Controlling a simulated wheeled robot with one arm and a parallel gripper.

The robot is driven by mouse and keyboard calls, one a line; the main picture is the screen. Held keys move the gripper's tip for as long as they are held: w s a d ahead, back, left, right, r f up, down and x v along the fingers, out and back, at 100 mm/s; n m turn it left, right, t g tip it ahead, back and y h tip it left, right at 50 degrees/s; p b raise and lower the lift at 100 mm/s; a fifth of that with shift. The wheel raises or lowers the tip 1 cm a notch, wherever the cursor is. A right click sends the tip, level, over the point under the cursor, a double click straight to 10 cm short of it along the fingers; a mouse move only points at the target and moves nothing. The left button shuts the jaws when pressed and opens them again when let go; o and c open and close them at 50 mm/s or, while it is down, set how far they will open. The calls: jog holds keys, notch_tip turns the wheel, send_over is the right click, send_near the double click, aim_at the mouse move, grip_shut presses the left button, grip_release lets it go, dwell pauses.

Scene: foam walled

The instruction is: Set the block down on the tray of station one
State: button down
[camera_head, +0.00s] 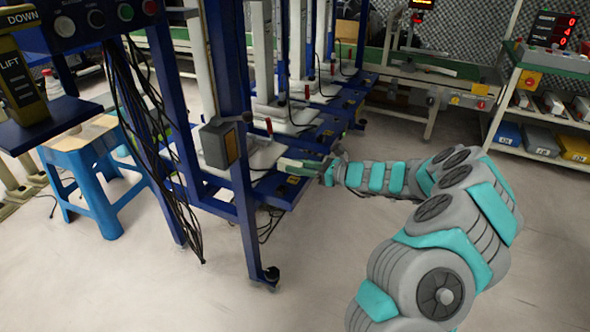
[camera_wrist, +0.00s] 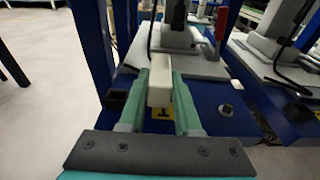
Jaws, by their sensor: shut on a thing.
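My gripper (camera_wrist: 158,76) has its two green fingers closed on a cream-white block (camera_wrist: 159,84), one finger on each side. The block is long and points forward, away from the palm. In the head view my gripper (camera_head: 308,168) reaches into the nearest blue-framed station, and the block is too small there to make out. A pale grey tray (camera_wrist: 192,68) lies ahead of and around the block's far end, under a press column. I cannot tell whether the block touches it. A yellow label (camera_wrist: 162,113) shows below the block, partly hidden; its mark is not clearly readable.
Blue posts (camera_head: 232,120) stand close left of my gripper, with hanging black cables (camera_head: 165,150). A red-handled clamp (camera_wrist: 221,22) stands at the tray's far right. More stations run behind. A blue stool (camera_head: 95,165) is left. The front floor is clear.

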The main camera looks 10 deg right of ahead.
jog(key=shift+w+f, duration=0.2)
jog(key=shift+w, duration=1.7)
jog(key=shift+f, duration=1.7)
jog(key=shift+f, duration=0.1)
jog(key=c, duration=0.6)
grip_release()
